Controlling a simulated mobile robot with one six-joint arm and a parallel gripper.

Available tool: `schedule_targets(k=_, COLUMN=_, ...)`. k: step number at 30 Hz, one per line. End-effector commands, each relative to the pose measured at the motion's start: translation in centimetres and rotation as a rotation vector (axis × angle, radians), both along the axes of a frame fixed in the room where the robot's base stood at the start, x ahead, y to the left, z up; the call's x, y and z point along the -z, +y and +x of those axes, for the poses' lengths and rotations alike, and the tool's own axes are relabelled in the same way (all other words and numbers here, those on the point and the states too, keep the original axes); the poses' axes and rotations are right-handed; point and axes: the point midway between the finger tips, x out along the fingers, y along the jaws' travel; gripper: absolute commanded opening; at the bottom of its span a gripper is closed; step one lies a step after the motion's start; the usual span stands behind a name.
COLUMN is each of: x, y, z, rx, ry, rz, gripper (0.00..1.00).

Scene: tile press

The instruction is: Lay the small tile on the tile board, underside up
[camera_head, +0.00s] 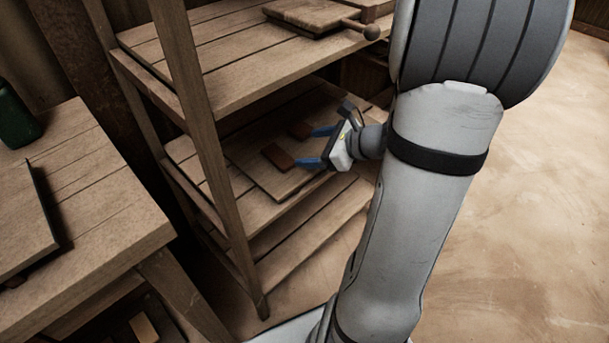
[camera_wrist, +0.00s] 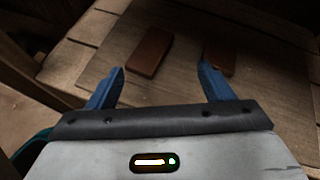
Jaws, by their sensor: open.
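Two reddish-brown tiles lie flat on a thin wooden board (camera_head: 262,181) on the middle shelf of the rack. The nearer tile (camera_head: 277,157) also shows whole in the wrist view (camera_wrist: 150,51). The farther tile (camera_head: 300,130) is partly hidden behind the right finger in the wrist view (camera_wrist: 217,54). I cannot tell for sure which is the small tile, nor which face is up. My gripper (camera_head: 316,146) is open and empty, above the board's right side. In the wrist view its blue fingertips (camera_wrist: 160,68) are apart, with the nearer tile just beyond the gap.
The upper shelf (camera_head: 240,85) hangs over the tiles and carries a wooden board (camera_head: 305,14) with a knobbed handle (camera_head: 371,32). A rack post (camera_head: 215,130) stands left of the tiles. A table (camera_head: 105,215) at left bears another board (camera_head: 20,225) and a green bottle (camera_head: 15,118).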

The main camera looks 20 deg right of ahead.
Motion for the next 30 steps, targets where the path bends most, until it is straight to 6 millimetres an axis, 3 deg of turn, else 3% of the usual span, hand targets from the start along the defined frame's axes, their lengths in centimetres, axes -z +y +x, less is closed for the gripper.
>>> schedule_targets(k=1, x=-0.3, y=3.2, z=-0.8, rx=-0.155, ry=-0.005, rz=-0.093, gripper=0.74)
schedule_targets(k=3, x=-0.3, y=6.8, z=-2.5, rx=-0.380, ry=-0.015, rz=-0.233, gripper=0.74)
schedule_targets(k=6, x=-0.1, y=10.5, z=-5.4, rx=-0.698, ry=-0.044, rz=-0.438, gripper=0.74)
schedule_targets(k=10, x=0.1, y=13.0, z=-9.3, rx=-1.103, ry=-0.106, rz=-0.709, gripper=0.74)
schedule_targets(k=15, x=-0.3, y=13.4, z=-12.6, rx=-1.577, ry=-0.214, rz=-1.052, gripper=0.74)
schedule_targets(k=19, x=-1.0, y=12.9, z=-13.5, rx=-1.829, ry=-0.281, rz=-1.250, gripper=0.74)
schedule_targets(k=24, x=-1.7, y=11.6, z=-13.8, rx=-1.982, ry=-0.321, rz=-1.376, gripper=0.74)
schedule_targets(k=30, x=-1.7, y=11.5, z=-13.8, rx=-2.002, ry=-0.323, rz=-1.392, gripper=0.74)
